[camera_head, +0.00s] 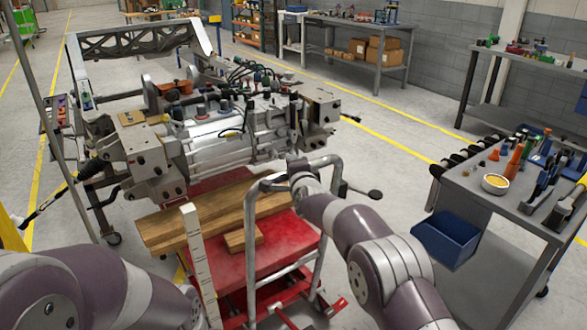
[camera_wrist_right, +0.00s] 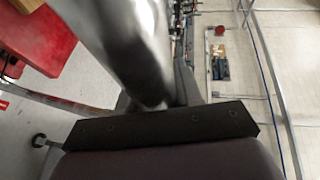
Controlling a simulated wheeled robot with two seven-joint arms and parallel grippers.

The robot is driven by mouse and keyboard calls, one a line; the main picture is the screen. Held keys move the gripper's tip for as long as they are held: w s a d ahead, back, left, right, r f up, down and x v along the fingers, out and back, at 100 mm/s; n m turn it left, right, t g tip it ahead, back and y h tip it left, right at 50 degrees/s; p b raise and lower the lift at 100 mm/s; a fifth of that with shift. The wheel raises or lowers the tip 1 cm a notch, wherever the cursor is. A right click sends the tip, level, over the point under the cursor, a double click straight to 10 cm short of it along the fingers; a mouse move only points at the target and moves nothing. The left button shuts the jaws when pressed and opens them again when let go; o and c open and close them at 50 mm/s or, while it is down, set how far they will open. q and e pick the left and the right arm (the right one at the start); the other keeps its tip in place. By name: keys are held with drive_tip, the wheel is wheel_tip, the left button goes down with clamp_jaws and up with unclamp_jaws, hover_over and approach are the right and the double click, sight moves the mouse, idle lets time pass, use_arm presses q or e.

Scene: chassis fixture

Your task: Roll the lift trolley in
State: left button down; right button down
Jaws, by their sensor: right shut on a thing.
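The lift trolley has a red platform (camera_head: 285,262) and a grey tubular push handle (camera_head: 252,235). Its platform lies low, in front of and partly under the chassis fixture (camera_head: 140,40) with its silver drive unit (camera_head: 215,142). Wooden beams (camera_head: 205,212) and a small block (camera_head: 243,238) lie on the platform. My right gripper (camera_head: 297,170) is at the top of the handle; in the right wrist view it is shut on the grey tube (camera_wrist_right: 130,50). The red platform also shows there (camera_wrist_right: 38,40). My left arm enters at bottom left, but its gripper is not visible.
A workbench (camera_head: 510,205) with tools, a bowl and a blue bin (camera_head: 445,240) stands close on the right. A white marked upright post (camera_head: 198,260) stands before the trolley's left side. Another bench with boxes (camera_head: 370,35) is at the back. Floor between fixture and right bench is clear.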

drive_tip(key=shift+w+r, duration=0.1)
drive_tip(key=shift+r, duration=0.2)
drive_tip(key=c, duration=0.9)
unclamp_jaws()
drive_tip(key=shift+o, duration=0.3)
drive_tip(key=shift+d, duration=0.15)
drive_tip(key=shift+f, duration=0.1)
drive_tip(key=b+v, duration=0.2)
drive_tip(key=v, duration=1.1)
drive_tip(key=shift+f, duration=0.15)
